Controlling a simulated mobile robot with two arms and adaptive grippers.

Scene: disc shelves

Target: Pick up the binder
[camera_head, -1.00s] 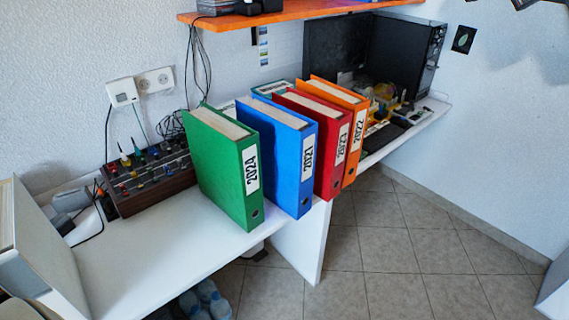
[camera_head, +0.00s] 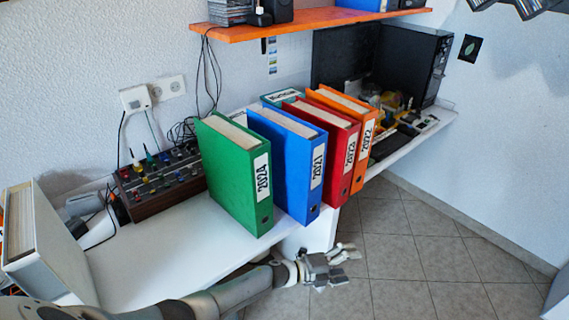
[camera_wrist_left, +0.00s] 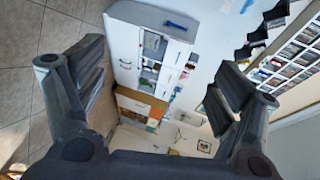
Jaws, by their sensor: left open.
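Binders stand upright in a row on the white desk in the head view: a green one labelled 2024 (camera_head: 234,180), a blue one labelled 2021 (camera_head: 289,160), a red one labelled 2023 (camera_head: 335,150) and an orange one labelled 2022 (camera_head: 362,135). A grey-white binder (camera_head: 42,245) stands at the far left. My left gripper (camera_head: 343,264) is in front of the desk edge, below the blue and red binders and apart from them. In the left wrist view my left gripper (camera_wrist_left: 155,95) is open, with nothing between its fingers. My right gripper does not show.
The white desk (camera_head: 165,250) is clear between the grey-white binder and the green one. A box with knobs (camera_head: 158,180) stands behind. An orange shelf (camera_head: 310,22) hangs above. A black monitor (camera_head: 410,60) stands at the right. A cabinet (camera_wrist_left: 150,50) shows in the left wrist view.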

